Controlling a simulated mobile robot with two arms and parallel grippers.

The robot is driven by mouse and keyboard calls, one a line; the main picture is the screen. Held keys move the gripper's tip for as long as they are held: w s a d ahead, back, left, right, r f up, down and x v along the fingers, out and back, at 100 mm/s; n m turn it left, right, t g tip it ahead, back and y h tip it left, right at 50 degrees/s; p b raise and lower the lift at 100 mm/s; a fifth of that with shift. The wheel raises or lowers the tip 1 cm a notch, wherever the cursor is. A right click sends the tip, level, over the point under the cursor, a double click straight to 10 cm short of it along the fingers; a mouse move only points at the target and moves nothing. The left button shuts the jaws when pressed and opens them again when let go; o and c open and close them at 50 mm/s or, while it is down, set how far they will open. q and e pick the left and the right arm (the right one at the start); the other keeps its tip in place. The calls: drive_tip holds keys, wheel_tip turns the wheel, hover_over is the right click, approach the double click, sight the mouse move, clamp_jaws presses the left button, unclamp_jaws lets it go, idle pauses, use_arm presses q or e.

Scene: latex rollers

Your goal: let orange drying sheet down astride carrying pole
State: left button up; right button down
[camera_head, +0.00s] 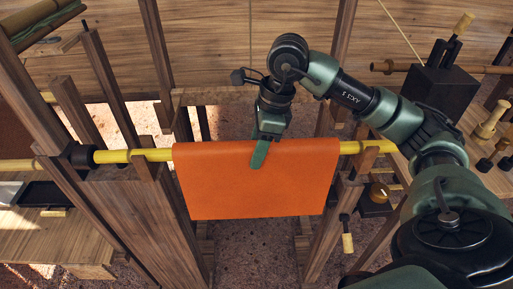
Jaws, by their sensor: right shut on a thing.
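The orange drying sheet (235,185) hangs across the yellow carrying pole (125,156) and hides the pole's middle. The pole shows again at the sheet's right side. The sheet's top edge lies slightly above the pole's line, and its front part hangs down flat. Its rear part is hidden, and I cannot tell whether the sheet rests on the pole. My right gripper (260,153) comes down from above and is shut on the sheet near the middle of its top edge. One green finger lies over the sheet's front face. My left gripper is out of view.
Wooden posts (161,205) stand at both sides of the sheet and bear the pole. A dark block (440,92) with tools stands at the right. Wooden pegs (492,120) stand on the right bench. A dark tray (45,193) lies at the left.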

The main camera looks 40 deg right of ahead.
drive_tip(key=shift+f+b, duration=0.25)
drive_tip(key=shift+b, duration=0.1)
idle(0.4)
drive_tip(key=c, duration=0.6)
unclamp_jaws()
drive_tip(key=shift+c, duration=0.2)
